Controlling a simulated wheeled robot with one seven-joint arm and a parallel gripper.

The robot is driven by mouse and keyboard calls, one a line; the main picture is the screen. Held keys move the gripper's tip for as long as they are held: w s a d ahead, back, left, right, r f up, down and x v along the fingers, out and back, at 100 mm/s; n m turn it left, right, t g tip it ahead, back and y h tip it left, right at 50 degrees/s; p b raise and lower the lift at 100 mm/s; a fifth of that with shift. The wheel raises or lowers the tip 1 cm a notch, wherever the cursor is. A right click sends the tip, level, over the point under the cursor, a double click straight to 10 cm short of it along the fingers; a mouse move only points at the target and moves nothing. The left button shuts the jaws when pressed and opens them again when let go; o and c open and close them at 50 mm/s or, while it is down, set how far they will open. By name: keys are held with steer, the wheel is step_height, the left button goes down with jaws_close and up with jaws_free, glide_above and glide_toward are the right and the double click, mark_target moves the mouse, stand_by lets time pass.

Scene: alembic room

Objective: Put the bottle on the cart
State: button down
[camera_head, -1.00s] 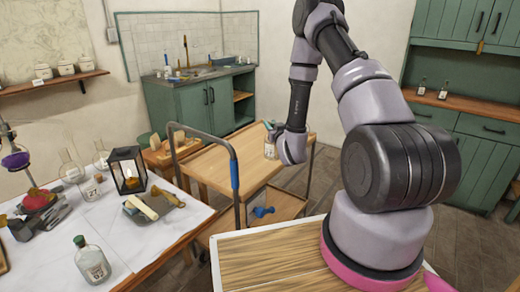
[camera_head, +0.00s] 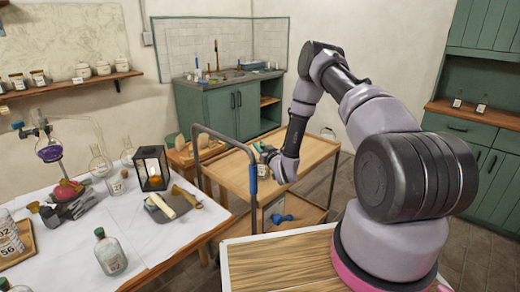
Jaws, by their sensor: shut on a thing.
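The cart (camera_head: 235,172) has a light wooden top, a lower shelf and a grey rail with a blue grip at its left end. My gripper (camera_head: 268,155) is at the cart's top, near its middle, shut on a small bottle (camera_head: 265,149). The bottle is partly hidden by my gripper and small in view. I cannot tell whether it touches the cart top. Another glass bottle with a green stopper and a label (camera_head: 110,252) stands upright on the white-covered table at the left.
The white-covered table (camera_head: 150,235) holds a lantern (camera_head: 152,168), flasks and a tray. A blue object (camera_head: 282,219) lies on the cart's lower shelf. A green sink cabinet (camera_head: 232,108) stands behind. The right part of the cart top is clear.

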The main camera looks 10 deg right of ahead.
steer(key=shift+f, duration=0.6)
steer(key=c, duration=0.6)
jaws_free()
steer(key=shift+c, duration=0.2)
